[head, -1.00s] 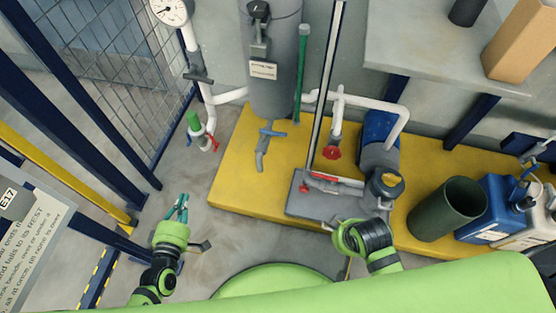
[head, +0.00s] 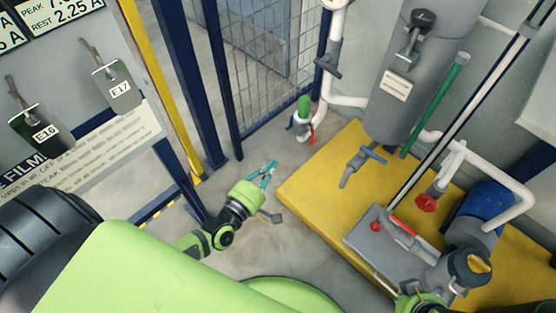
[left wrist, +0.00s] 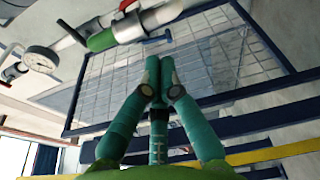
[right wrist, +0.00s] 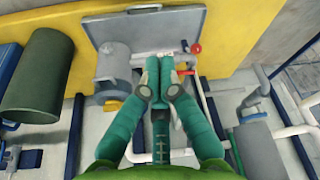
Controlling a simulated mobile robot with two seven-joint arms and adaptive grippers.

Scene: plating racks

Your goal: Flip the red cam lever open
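The red cam lever (head: 312,137) hangs at the lower right side of a pipe coupling with a green end (head: 305,104). A blue lever (head: 289,126) is on the coupling's other side. In the left wrist view, a green cylinder (left wrist: 102,40) and a red piece (left wrist: 128,5) show at the top edge. My left gripper (head: 270,168) is below and left of the coupling, apart from it. Its fingertips (left wrist: 160,60) are together with nothing between them. My right gripper (right wrist: 160,62) is also shut and empty, above the grey pump plate; its fingers are hidden in the head view.
A mesh fence (head: 265,70) with blue posts stands behind the coupling. A yellow plinth (head: 325,180) carries a grey tank (head: 405,80), a red knob (head: 426,203) and a blue motor (head: 490,205). A panel with tags (head: 110,82) is at left. The floor between is clear.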

